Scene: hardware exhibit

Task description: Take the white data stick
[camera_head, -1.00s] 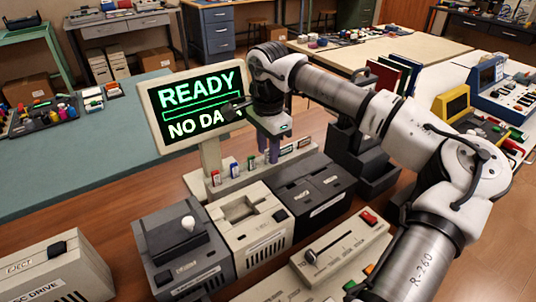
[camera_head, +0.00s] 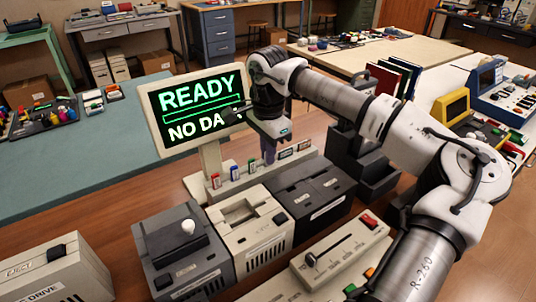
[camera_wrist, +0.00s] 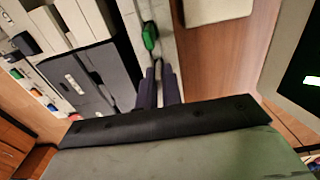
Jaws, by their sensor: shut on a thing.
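My gripper (camera_head: 269,151) points down at the pale rack (camera_head: 205,190) below the screen. Its two dark fingers are close together, shut on a slim thing in the row, just past the green stick (camera_head: 251,165). I take this for the white data stick; it is almost wholly hidden between the fingers. The wrist view shows the fingers (camera_wrist: 160,85) closed over the rack, with the green stick (camera_wrist: 150,36) beside them. A red stick (camera_head: 215,180) and a blue stick (camera_head: 234,172) stand farther left in the row. Dark-and-pale sticks (camera_head: 287,152) stand to the right.
A screen (camera_head: 200,110) reading "READY" and "NO DA…" stands close behind my gripper, to the left. Several boxy drives (camera_head: 262,235) stand just in front of the rack. A slider panel (camera_head: 335,255) lies at the front right. The teal table (camera_head: 75,165) has free room.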

